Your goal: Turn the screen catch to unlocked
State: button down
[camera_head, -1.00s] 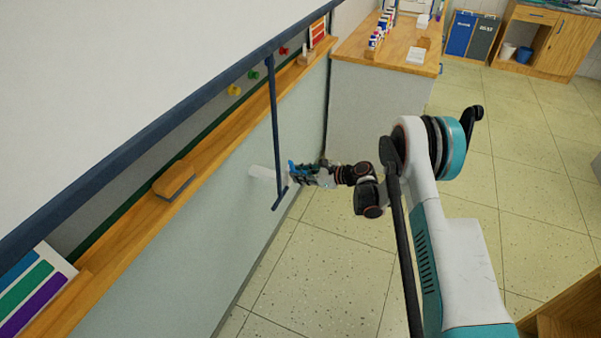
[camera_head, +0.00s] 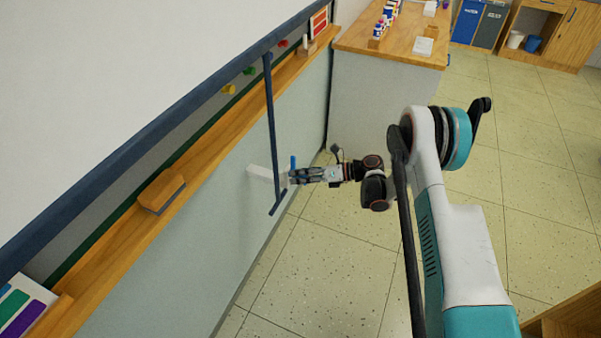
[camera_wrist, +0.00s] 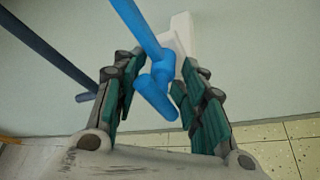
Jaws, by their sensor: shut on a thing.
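The screen catch (camera_wrist: 143,30) is a bright blue bar with a short bent stub, set beside a white bracket (camera_wrist: 184,32) on the pale wall panel. In the head view the blue catch (camera_head: 293,162) stands roughly upright at the outer end of the white bracket (camera_head: 260,172). My gripper (camera_head: 291,177) reaches it from the right. The exact finger contact is partly hidden.
A dark pull bar (camera_head: 272,130) with a crosspiece hangs from the screen's lower edge, close to the left of my gripper. A wooden ledge (camera_head: 205,150) holds an eraser (camera_head: 161,190). A wooden-topped counter (camera_head: 385,45) stands behind.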

jog(key=shift+w+d+f+m, duration=0.25)
jog(key=shift+d+f+m, duration=0.05)
jog(key=shift+m, duration=0.3)
jog(key=c, duration=1.2)
grip_release()
jog(key=shift+o, duration=1)
jog(key=shift+w+f, duration=0.15)
jog(key=shift+d+r, duration=0.1)
jog(key=shift+r, duration=0.1)
jog(key=v, duration=1.1)
jog(key=shift+d, duration=0.45)
jog(key=shift+f, duration=0.1)
